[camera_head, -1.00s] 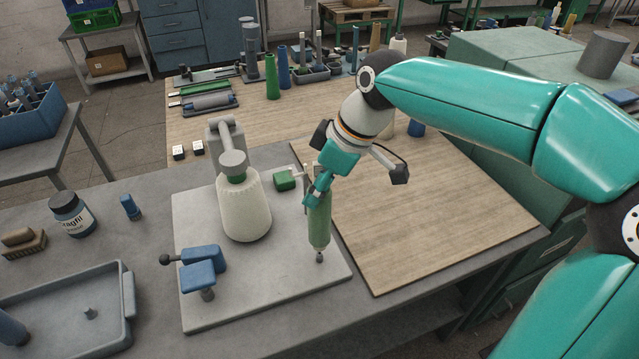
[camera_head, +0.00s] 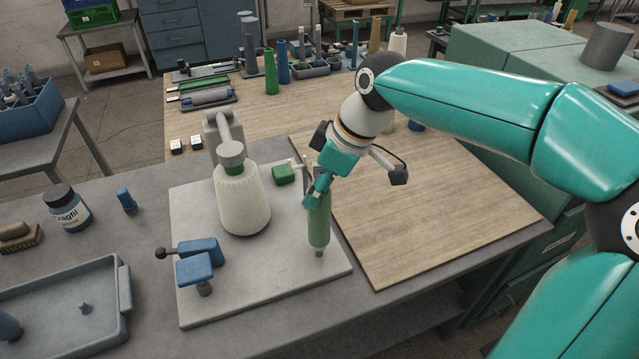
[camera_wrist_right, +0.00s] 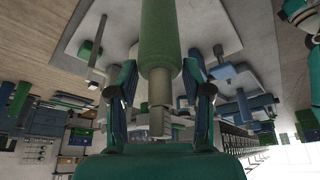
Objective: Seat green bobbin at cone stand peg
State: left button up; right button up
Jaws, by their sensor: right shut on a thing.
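The green bobbin (camera_head: 319,225) hangs nearly upright from my right gripper (camera_head: 314,191), over the front right of the grey base plate (camera_head: 260,277). The fingers of my right gripper (camera_wrist_right: 158,95) are shut around the grey end of the bobbin (camera_wrist_right: 160,40). A short grey piece (camera_head: 319,253) shows just below the bobbin. I cannot tell whether it is the stand peg or the bobbin's own lower end, or whether the bobbin touches the plate. My left gripper is in neither view.
A large white cone (camera_head: 243,203) stands left of the bobbin. Blue blocks (camera_head: 198,262) sit at the plate's left, and a small green block (camera_head: 284,174) lies behind the bobbin. The wooden board (camera_head: 430,210) to the right is mostly clear. A grey tray (camera_head: 60,305) lies at the left.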

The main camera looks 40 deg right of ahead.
jog(key=shift+f+b, duration=1.2)
jog(key=shift+f, duration=0.3)
dwell(0.4)
jog(key=o, duration=1.1)
jog(key=v, duration=1.2)
jog(key=shift+w+a, duration=0.1)
